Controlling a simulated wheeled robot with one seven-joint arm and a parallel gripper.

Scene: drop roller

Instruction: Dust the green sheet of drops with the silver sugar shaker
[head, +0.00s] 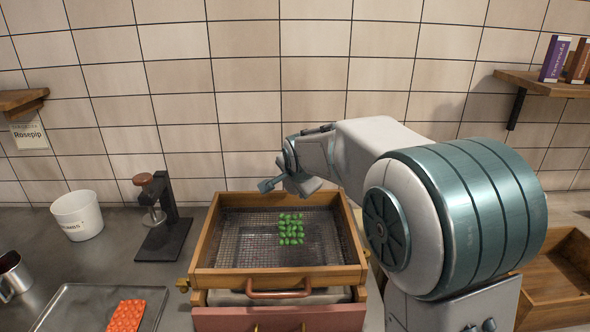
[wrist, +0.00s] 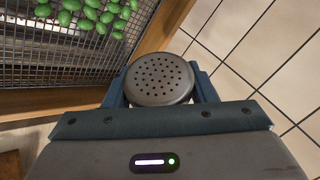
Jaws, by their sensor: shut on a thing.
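The green sheet of drops (head: 291,229) lies on the wire mesh of a wooden-framed tray (head: 205,240). Its green drops (wrist: 92,12) also show at the upper left of the wrist view. The silver sugar shaker (wrist: 158,80) has a round perforated top and sits between my gripper's fingers in the wrist view. My gripper (head: 275,182) is shut on the shaker, above the back part of the tray. In the head view the shaker is hidden or too small to make out.
A white bucket (head: 78,215), a black stand (head: 165,230) and a metal cup (head: 12,275) stand at left. A wooden box (head: 560,275) is at right. The tiled wall is close behind.

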